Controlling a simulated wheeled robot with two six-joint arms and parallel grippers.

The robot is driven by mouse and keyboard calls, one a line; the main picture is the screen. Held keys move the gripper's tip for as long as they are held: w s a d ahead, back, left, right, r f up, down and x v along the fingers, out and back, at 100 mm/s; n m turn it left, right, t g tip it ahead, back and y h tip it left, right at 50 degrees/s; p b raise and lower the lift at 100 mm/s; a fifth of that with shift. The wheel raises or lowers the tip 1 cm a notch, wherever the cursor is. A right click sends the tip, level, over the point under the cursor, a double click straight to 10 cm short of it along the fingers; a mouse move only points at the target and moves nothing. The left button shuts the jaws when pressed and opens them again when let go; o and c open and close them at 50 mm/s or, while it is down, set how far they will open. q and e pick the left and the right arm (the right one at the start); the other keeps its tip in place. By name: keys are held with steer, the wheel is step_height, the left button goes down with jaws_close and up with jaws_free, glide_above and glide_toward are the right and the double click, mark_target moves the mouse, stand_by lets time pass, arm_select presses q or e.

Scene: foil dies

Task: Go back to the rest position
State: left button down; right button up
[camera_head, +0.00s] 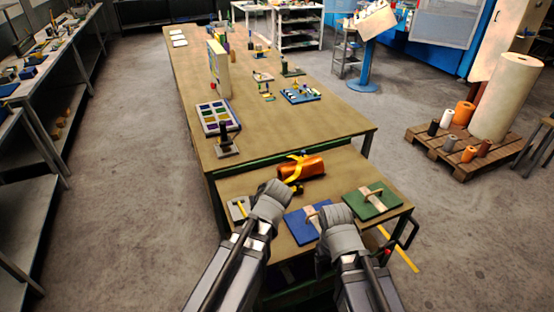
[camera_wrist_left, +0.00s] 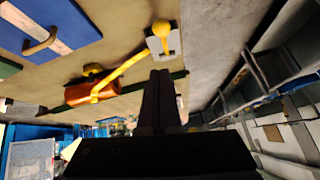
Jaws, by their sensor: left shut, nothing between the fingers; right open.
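My left gripper (camera_head: 271,197) hangs over the front table, between a small grey plate and a blue plate. In the left wrist view its dark fingers (camera_wrist_left: 158,98) are closed together with nothing between them. My right gripper (camera_head: 337,217) is open, at the right edge of the blue plate (camera_head: 297,229), which has a pale handle. It hides part of that plate; I cannot tell whether it touches it. The blue plate also shows in the left wrist view (camera_wrist_left: 65,28).
A green plate (camera_head: 361,207) with a pale handle lies on the right. An orange roll (camera_head: 313,167) with a yellow strap lies behind the grippers. The grey plate (camera_head: 234,214) has a yellow handle. A long table (camera_head: 310,124) stands beyond; a pallet (camera_head: 444,152) stands right.

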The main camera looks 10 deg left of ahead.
arm_select(q)
steer(key=s+d+f+m+g+h+b, duration=0.1)
steer(key=s+d+f+m+g, duration=0.2)
steer(key=s+d, duration=0.3)
steer(key=s+d+f+m+g+h+b, duration=0.2)
steer(key=s+d+f+m, duration=0.3)
steer(key=s, duration=0.4)
steer(key=shift+s+d+g+b, duration=0.35)
steer(key=shift+d+g, duration=0.15)
steer(key=shift+d, duration=0.15)
steer(key=w+a+n+t+h+b, duration=0.2)
steer(key=w+a+n, duration=0.5)
steer(key=a+n, duration=0.6)
steer(key=w+a+n+t+h+b, duration=0.2)
steer(key=w+a+n+h+b, duration=0.2)
steer(key=a+n, duration=0.9)
steer(key=w+n+h, duration=0.2)
steer(key=w, duration=0.1)
steer(key=shift+f+t+h, duration=0.15)
steer(key=shift+t+h, duration=0.25)
steer(key=shift+w, duration=0.1)
